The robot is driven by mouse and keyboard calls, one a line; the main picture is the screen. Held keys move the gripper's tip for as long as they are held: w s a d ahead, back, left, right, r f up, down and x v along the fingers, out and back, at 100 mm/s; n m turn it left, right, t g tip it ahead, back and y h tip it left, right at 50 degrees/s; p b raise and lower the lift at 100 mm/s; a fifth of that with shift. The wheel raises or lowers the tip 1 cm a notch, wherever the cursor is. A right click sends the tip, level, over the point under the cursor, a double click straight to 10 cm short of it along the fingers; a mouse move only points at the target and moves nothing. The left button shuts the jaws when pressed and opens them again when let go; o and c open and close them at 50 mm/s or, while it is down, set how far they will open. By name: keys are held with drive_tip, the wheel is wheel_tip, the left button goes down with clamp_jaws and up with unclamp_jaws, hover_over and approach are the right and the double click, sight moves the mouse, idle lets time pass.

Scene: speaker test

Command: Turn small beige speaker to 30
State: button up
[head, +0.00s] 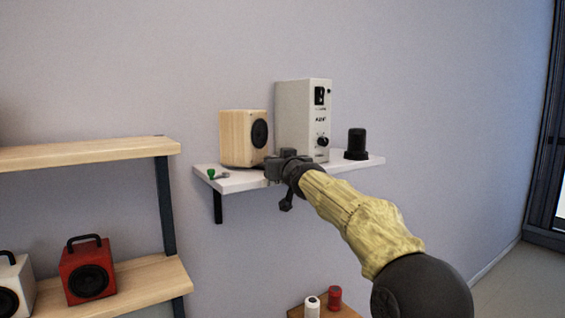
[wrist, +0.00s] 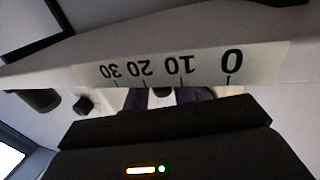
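A light-wood, beige box speaker (head: 237,138) with a round black cone stands upright at the left of a white wall shelf (head: 235,184). My gripper (head: 276,162) is at the shelf's front edge, just right of the speaker's base. I cannot tell whether it touches the speaker. In the wrist view, a pale scale strip (wrist: 205,65) on the shelf edge reads 0, 10, 20, 30 upside down. The strip and the dark gripper body (wrist: 170,135) hide most of the fingers, so their opening is unclear. No pointer on the scale is clearly visible.
A tall white unit (head: 297,115) with a switch and black knob stands right of the speaker. A black cylinder (head: 357,142) is farther right. A small green-tipped item (head: 212,174) lies at the shelf's left. A wooden rack (head: 80,152) holds a red speaker (head: 88,271) lower left.

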drive_tip(key=shift+o, duration=0.9)
drive_tip(key=shift+d, duration=0.1)
drive_tip(key=shift+s, duration=0.1)
drive_tip(key=shift+s+d+f+b, duration=0.1)
drive_tip(key=shift+s+b, duration=0.15)
drive_tip(key=shift+b, duration=0.15)
drive_tip(key=b+v, duration=1.1)
drive_tip(key=v, duration=0.5)
drive_tip(key=shift+s+d+b, duration=0.15)
drive_tip(key=shift+s+b, duration=0.15)
